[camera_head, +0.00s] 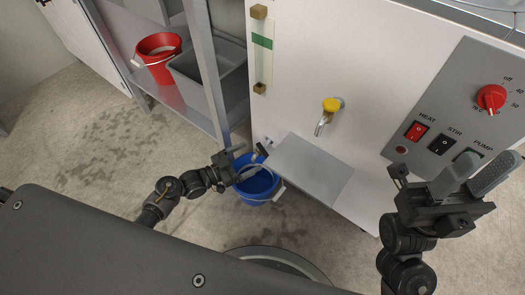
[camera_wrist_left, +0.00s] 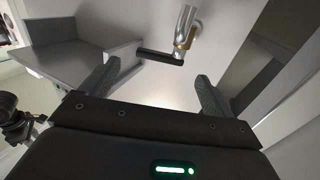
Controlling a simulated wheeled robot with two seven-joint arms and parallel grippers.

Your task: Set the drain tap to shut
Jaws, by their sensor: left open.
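The drain tap (camera_wrist_left: 186,28) is a metal valve with a brass-coloured part and a black lever (camera_wrist_left: 160,57), seen in the left wrist view. The lever sticks out to the left, roughly crosswise to the metal body. In the head view the tap (camera_head: 271,146) sits low at the tank's front, above a blue bucket (camera_head: 262,184). My left gripper (camera_head: 247,160) is open beside the tap. In the left wrist view the lever lies just beyond and between the two fingertips (camera_wrist_left: 157,72), with no clear contact. My right gripper (camera_head: 482,172) is open and empty before the control panel.
A yellow-handled tap (camera_head: 331,104) is higher on the white tank front, above a grey shelf plate (camera_head: 312,168). The grey panel (camera_head: 455,105) carries a red dial (camera_head: 491,97) and switches. A red bucket (camera_head: 159,57) and grey bin (camera_head: 208,80) stand on the rack at left.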

